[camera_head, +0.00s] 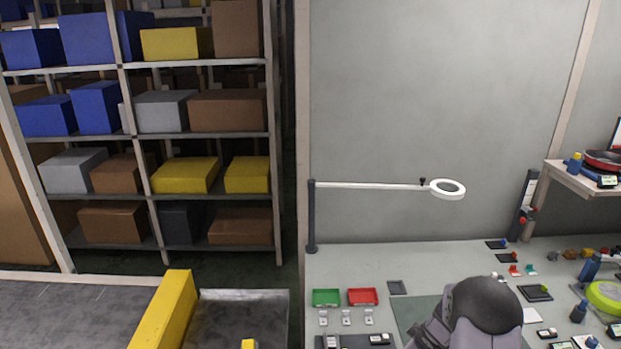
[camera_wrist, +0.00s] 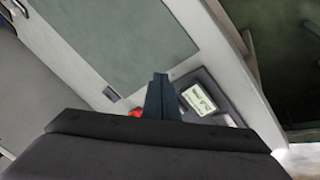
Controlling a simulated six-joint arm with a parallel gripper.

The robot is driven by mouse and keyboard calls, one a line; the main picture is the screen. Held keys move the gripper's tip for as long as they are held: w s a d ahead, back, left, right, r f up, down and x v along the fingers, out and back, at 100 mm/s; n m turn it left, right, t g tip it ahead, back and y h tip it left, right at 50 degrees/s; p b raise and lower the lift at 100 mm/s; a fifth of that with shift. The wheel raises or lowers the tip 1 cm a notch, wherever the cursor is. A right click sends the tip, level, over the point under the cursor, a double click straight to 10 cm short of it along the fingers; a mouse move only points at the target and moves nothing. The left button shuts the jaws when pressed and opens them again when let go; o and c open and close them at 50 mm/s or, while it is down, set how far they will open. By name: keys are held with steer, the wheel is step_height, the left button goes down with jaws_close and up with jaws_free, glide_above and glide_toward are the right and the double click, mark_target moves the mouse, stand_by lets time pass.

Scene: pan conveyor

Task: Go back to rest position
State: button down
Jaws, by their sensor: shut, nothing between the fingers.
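My gripper (camera_wrist: 160,78) shows in the wrist view. Its two dark fingers are together, with nothing between them. They point over the light workbench (camera_wrist: 115,97), near a dark device with a pale label (camera_wrist: 199,99). A small red thing (camera_wrist: 136,113) shows just left of the fingers, partly hidden. I cannot tell whether the fingers touch anything. In the head view, a dark rounded part of my arm stands at the lower right over the workbench (camera_head: 345,262), and my fingers are out of sight.
A green tray (camera_head: 326,298) and a red tray (camera_head: 362,297) lie on the bench. A ring lamp (camera_head: 447,189) reaches over it. Several small items crowd the right side, beside a yellow-green round object (camera_head: 606,297). A conveyor with a yellow side (camera_head: 165,308) is at left. The bench's back left is clear.

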steer(key=s+f+m+g, duration=0.3)
steer(key=s+f+g, duration=0.1)
steer(key=s, duration=0.7)
steer(key=s+a+r+m+g, duration=0.2)
steer(key=s, duration=0.6)
steer(key=s+a+r+m+g, duration=0.1)
steer(key=s+a+m+g, duration=0.15)
steer(key=s, duration=0.55)
steer(key=s+a+r+m+g+y, duration=0.1)
steer(key=s+a+r+m+y, duration=0.1)
steer(key=s+a+r, duration=0.55)
steer(key=w+a+r+n+t, duration=0.1)
steer(key=w+a+r+t, duration=0.2)
steer(key=r, duration=0.4)
steer(key=shift+w+a+r+n+t+h, duration=0.3)
steer(key=shift+w+r+n+t+h, duration=0.1)
steer(key=shift+w, duration=0.25)
